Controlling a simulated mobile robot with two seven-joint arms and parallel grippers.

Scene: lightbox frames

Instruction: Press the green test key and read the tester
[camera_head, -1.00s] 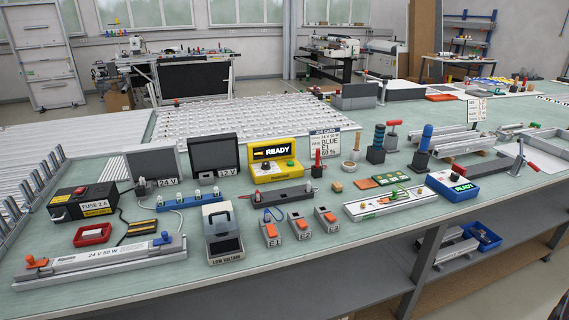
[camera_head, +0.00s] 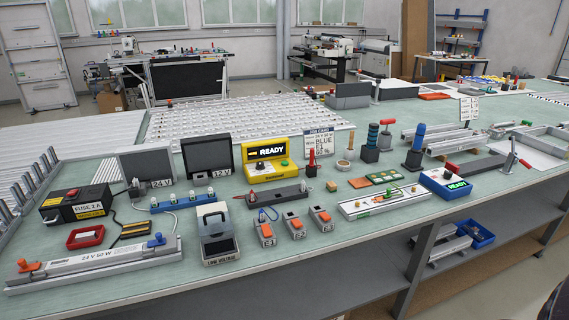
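A yellow tester (camera_head: 265,174) stands on the green-grey bench, behind the middle of the front row. Its dark display (camera_head: 268,151) reads READY. A small green key (camera_head: 284,163) shows on the right of its front, and a dark knob or socket is to its left. Neither of my grippers is in view.
A job card (camera_head: 317,144) stands right of the yellow tester. A long grey holder with red and black ends (camera_head: 277,196) lies in front. Three switch blocks (camera_head: 293,226) and a low-voltage box (camera_head: 217,236) stand nearer the front edge. Bare bench shows along the front.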

